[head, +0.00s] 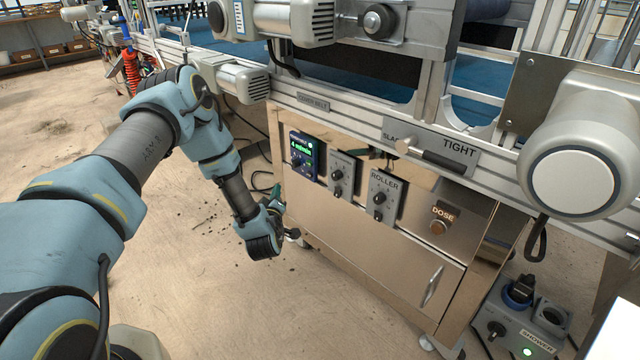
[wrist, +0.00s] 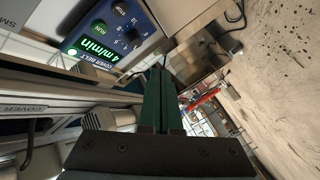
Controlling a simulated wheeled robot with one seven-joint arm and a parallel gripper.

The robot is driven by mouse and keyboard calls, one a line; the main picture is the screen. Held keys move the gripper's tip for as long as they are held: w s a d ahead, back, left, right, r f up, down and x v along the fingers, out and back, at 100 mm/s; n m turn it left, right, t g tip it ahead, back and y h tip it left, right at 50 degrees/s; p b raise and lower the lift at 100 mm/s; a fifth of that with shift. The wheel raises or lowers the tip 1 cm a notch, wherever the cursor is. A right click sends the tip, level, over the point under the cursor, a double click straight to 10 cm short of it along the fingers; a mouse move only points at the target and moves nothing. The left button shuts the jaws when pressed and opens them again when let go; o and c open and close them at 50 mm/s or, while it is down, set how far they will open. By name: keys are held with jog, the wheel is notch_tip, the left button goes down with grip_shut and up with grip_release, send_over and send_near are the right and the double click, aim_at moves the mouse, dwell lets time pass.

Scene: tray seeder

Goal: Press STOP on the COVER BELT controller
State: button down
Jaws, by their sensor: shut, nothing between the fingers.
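The COVER BELT controller (head: 304,156) is a small blue box with a lit green display, at the left end of the cabinet front. I cannot clearly read a STOP label. My gripper (head: 278,190) is shut and empty, below and left of the controller, apart from it. Its dark green fingers (wrist: 162,75) show in the wrist view.
Right of the controller are a grey knob box (head: 342,174), the ROLLER box (head: 383,194) and the DOSE button (head: 440,220). The metal belt frame (head: 328,112) juts out above. Cables hang behind my gripper. The floor to the left is open.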

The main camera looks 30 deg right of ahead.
aim_at(309, 175)
jog(key=shift+s+d+f, duration=0.3)
jog(key=shift+s+f, duration=0.1)
jog(key=shift+s, duration=0.1)
jog(key=w+d+b, duration=0.1)
jog(key=d+b, duration=0.2)
jog(key=d, duration=0.5)
jog(key=shift+w+d, duration=0.35)
dwell(1.9)
jog(key=shift+w+d+b, duration=0.1)
jog(key=shift+d+b, duration=0.3)
jog(key=shift+d, duration=0.35)
dwell(0.5)
dwell(0.4)
jog(key=shift+a, duration=0.8)
